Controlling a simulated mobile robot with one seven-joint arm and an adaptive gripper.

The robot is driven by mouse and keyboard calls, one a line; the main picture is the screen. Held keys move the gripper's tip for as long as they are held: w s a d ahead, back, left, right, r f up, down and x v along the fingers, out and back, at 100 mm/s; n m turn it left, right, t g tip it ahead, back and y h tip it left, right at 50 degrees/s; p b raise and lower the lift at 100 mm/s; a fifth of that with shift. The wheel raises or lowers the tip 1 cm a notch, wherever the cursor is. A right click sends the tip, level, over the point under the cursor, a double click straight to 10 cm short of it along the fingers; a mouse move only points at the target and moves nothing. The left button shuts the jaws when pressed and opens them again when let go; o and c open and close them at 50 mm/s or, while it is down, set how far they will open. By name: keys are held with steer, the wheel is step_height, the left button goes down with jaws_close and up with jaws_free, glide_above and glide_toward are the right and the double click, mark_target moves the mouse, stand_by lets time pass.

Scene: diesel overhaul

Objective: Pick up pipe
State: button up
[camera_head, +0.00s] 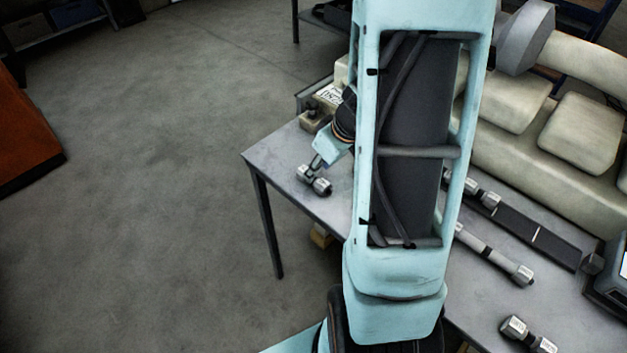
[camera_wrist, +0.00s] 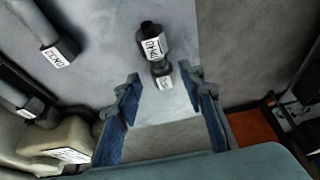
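A short grey metal pipe piece with a hex nut at each end (camera_head: 313,180) lies near the left corner of the grey table (camera_head: 262,160). In the wrist view this pipe piece (camera_wrist: 152,44) has white labels and lies ahead of my gripper. My gripper (camera_wrist: 163,82) is open, with blue-padded fingers spread apart. The pipe's nearer end shows between the fingertips, with gaps on both sides and no visible contact. In the head view my gripper (camera_head: 326,152) is just above and beside the pipe, partly hidden by my arm.
A longer pipe (camera_head: 495,255) and other nut-ended fittings (camera_head: 527,335) lie on the table to the right. A large cream engine part (camera_head: 570,135) stands behind. A small labelled beige part (camera_head: 318,108) is near the gripper. Floor is open to the left.

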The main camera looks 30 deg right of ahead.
mark_target(315, 179)
steer(key=x, duration=0.4)
steer(key=shift+s+d+f, duration=0.15)
steer(key=shift+s, duration=0.2)
steer(key=shift+w+f, duration=0.25)
steer(key=shift+f, duration=0.2)
steer(key=shift+c, duration=0.3)
jaws_close()
